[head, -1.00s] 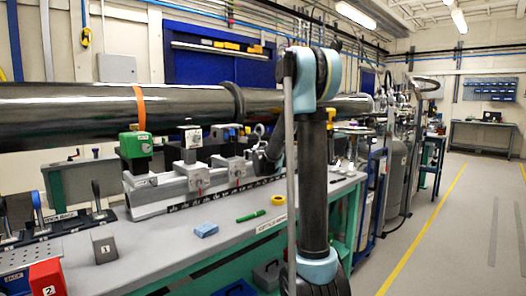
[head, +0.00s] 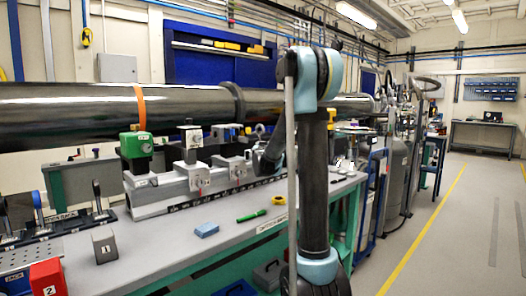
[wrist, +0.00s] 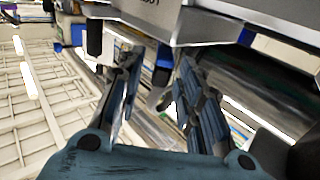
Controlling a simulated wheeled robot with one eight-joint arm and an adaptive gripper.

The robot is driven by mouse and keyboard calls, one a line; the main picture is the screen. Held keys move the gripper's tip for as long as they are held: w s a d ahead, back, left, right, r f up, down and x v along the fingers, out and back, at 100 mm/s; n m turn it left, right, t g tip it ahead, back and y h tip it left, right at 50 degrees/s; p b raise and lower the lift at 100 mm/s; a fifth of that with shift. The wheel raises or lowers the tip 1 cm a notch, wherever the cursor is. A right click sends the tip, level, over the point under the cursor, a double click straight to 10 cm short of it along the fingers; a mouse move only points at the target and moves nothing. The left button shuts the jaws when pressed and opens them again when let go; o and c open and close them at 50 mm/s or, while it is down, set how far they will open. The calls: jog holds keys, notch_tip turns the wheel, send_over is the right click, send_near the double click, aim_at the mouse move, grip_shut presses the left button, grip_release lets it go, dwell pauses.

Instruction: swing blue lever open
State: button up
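A blue-handled lever (head: 38,203) stands upright in a labelled rack at the far left of the bench in the head view. My gripper (head: 266,158) is well to the right of it, beside the rail under the long dark tube, and is partly hidden by my arm. In the wrist view my gripper's two fingers (wrist: 163,100) are apart, with nothing clearly held between them. A small blue part (wrist: 165,54) shows beyond the fingers, and another blue block (wrist: 78,35) is at the upper left. I cannot tell whether either is a lever.
The long dark tube (head: 70,110) runs above the bench. A green-topped block (head: 136,145) and clamps stand on the rail. A blue sponge (head: 207,229), green marker (head: 251,215) and yellow tape roll (head: 279,200) lie on the bench (head: 165,258). The floor at right is clear.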

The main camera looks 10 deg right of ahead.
jog(key=s+a, duration=0.2)
jog(key=s, duration=0.9)
jog(key=shift+s, duration=0.2)
